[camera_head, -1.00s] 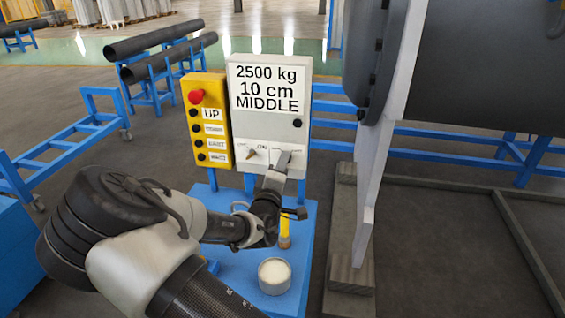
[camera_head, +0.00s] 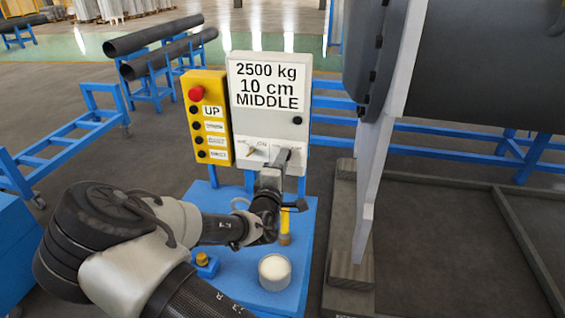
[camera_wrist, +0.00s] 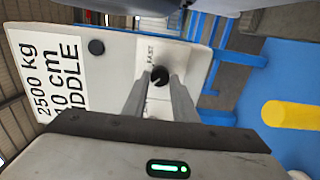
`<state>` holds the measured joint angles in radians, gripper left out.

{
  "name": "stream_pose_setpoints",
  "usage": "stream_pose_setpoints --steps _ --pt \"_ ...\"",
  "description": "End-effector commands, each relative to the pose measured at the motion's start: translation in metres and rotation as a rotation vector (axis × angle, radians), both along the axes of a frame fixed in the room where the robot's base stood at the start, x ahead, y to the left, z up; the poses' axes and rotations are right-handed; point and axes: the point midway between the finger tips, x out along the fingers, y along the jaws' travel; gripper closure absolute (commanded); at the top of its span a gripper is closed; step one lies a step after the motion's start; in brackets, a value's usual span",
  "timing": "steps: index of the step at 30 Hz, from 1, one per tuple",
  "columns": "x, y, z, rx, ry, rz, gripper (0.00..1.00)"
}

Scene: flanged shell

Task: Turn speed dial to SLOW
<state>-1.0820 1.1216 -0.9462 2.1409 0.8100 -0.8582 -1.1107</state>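The speed dial (camera_wrist: 159,75) is a small black knob on the white control box (camera_head: 268,122), with "FAST" readable beside it in the wrist view. My gripper (camera_wrist: 159,80) has one finger on each side of the knob, with narrow gaps showing, so it looks open and not clamped. In the head view my gripper (camera_head: 284,160) is at the lower right of the box and largely hides the dial. The display panel (camera_head: 268,86) reads "2500 kg", "10 cm", "MIDDLE". The knob's exact pointing is hard to tell.
A second selector (camera_head: 253,152) sits left of the dial. The yellow button box (camera_head: 209,118) with a red button (camera_head: 196,93) adjoins the white box. A white round container (camera_head: 275,271) stands on the blue stand (camera_head: 237,288). The grey flanged shell (camera_head: 455,70) is at right.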

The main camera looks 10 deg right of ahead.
Motion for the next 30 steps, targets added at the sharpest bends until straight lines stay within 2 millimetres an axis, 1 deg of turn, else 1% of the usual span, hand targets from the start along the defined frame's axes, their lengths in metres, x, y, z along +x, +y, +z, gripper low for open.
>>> stream_pose_setpoints --steps 1,3,11,14,16,20,30 --pt "0.000 0.000 -0.001 0.000 0.001 0.000 0.66" --pt "0.000 0.000 0.000 0.000 0.001 0.000 0.57" --pt "0.000 0.000 0.000 0.001 0.000 0.000 0.57" --pt "-0.004 0.002 0.000 0.001 0.001 0.001 0.57" --pt "-0.011 0.006 -0.001 0.001 0.001 0.001 0.57" --pt "-0.034 0.015 -0.001 0.001 0.002 0.003 0.57" --pt "-0.111 0.047 0.000 0.001 0.002 0.005 0.57"
